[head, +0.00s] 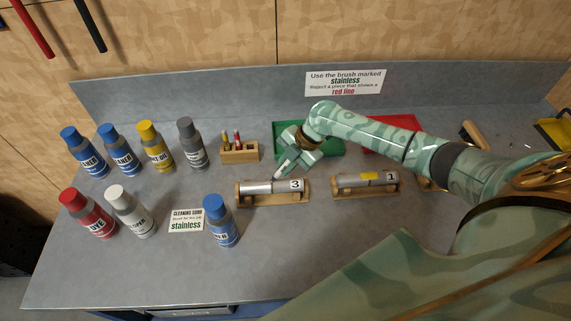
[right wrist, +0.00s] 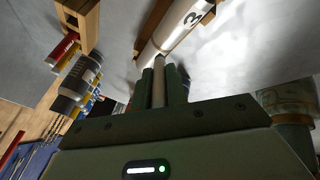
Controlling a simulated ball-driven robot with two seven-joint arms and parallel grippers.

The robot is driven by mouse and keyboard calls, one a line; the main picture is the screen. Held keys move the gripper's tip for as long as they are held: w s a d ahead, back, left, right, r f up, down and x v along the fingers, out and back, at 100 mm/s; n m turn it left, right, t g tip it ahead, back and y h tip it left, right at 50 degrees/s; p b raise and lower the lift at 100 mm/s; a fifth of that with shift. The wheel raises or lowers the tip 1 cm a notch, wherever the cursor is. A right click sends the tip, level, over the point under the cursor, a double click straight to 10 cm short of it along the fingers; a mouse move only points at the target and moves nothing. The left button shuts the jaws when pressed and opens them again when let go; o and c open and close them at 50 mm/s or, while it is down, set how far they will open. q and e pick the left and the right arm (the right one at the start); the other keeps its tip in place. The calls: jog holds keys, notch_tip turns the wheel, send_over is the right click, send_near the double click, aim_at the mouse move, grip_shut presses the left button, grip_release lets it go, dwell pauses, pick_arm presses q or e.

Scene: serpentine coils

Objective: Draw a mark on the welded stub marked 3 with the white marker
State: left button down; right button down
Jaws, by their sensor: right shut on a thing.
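The welded stub marked 3 (head: 258,187) is a silver cylinder with a white "3" label at its right end, lying in a wooden cradle (head: 272,201). It also shows in the right wrist view (right wrist: 182,28), just beyond my fingers. My right gripper (head: 289,165) is shut on the white marker (head: 279,173), above the far side of this stub. In the right wrist view the marker (right wrist: 158,88) sits between the two fingers and points toward the stub. I cannot tell whether its tip touches the stub. My left gripper is not in view.
A stub marked 1 (head: 352,180) with a yellow patch lies in a cradle to the right. A green tray (head: 328,148) and red tray (head: 404,121) are behind. A wooden marker holder (head: 240,155) and several bottles (head: 157,146) stand left.

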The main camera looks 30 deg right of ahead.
jog(key=shift+f+b, duration=0.35)
jog(key=shift+f, duration=0.1)
dwell(0.3)
jog(key=shift+w+d, duration=0.15)
jog(key=shift+w, duration=0.15)
dwell(0.4)
notch_tip(320, 180, up, 6)
jog(key=p, duration=0.5)
jog(key=shift+r, duration=0.1)
dwell(0.4)
